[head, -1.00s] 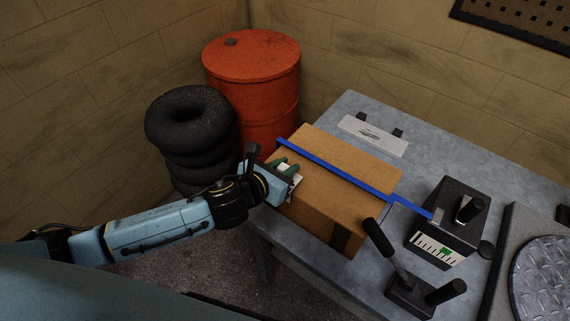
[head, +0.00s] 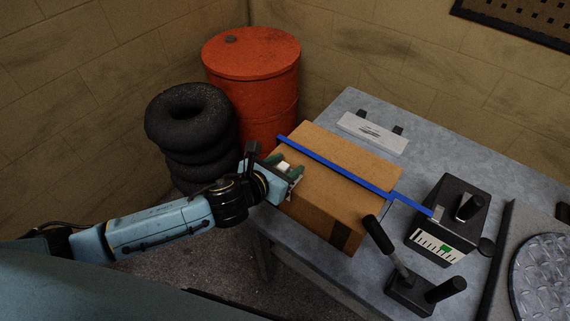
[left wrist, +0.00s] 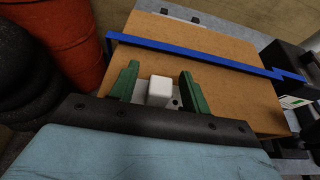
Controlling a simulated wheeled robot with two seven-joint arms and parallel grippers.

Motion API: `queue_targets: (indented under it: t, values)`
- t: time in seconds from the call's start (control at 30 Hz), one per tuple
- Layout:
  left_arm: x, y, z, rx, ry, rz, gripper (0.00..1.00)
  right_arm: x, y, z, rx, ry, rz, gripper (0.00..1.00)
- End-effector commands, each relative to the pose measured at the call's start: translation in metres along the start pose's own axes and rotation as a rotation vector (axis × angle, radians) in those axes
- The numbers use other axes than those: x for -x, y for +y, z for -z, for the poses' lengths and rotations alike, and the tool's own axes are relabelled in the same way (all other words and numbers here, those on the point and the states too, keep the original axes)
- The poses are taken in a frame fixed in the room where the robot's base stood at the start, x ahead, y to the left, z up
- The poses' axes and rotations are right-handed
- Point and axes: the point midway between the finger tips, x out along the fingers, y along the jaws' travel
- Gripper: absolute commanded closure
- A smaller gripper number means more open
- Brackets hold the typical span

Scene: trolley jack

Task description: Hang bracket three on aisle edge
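My left gripper (head: 287,171) is at the left edge of a brown box (head: 335,180) on the table. Its two green fingers are apart. A small white block (left wrist: 159,91), which I take to be the bracket, sits between them, with a visible gap on each side in the left wrist view. A pale piece with a dark hole shows beside the block. The block also shows between the fingers in the head view (head: 283,167). I cannot tell whether the block touches the box, and its lower part is hidden. My right gripper is not in view.
A blue bar (head: 340,169) lies across the box top and reaches a black device (head: 450,215). A lever unit (head: 412,290) stands in front. A white plate (head: 372,133) lies behind the box. A red drum (head: 252,85) and stacked tyres (head: 190,125) stand left of the table.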

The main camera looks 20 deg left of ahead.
Motion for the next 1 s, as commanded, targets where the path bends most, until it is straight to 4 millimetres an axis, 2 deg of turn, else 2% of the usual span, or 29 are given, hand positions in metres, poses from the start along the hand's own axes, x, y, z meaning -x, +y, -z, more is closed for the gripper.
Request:
queue_targets:
  t: [0.23, 0.37, 0.47, 0.8, 1.0]
  values:
    - [0.001, 0.0, 0.0, 0.0, 0.0, 0.0, 0.53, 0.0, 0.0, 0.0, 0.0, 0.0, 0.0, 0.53]
    - [0.008, 0.0, 0.0, 0.0, 0.001, 0.0, 0.53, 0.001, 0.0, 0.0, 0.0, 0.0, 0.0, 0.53]
    - [0.022, 0.0, 0.0, -0.002, 0.001, 0.0, 0.53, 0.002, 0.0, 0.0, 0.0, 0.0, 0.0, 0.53]
    - [0.096, 0.0, 0.001, -0.002, 0.003, 0.001, 0.53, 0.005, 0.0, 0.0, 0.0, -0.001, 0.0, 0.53]
    - [0.125, 0.0, 0.001, -0.001, 0.002, 0.0, 0.53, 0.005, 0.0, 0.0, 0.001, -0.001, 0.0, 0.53]
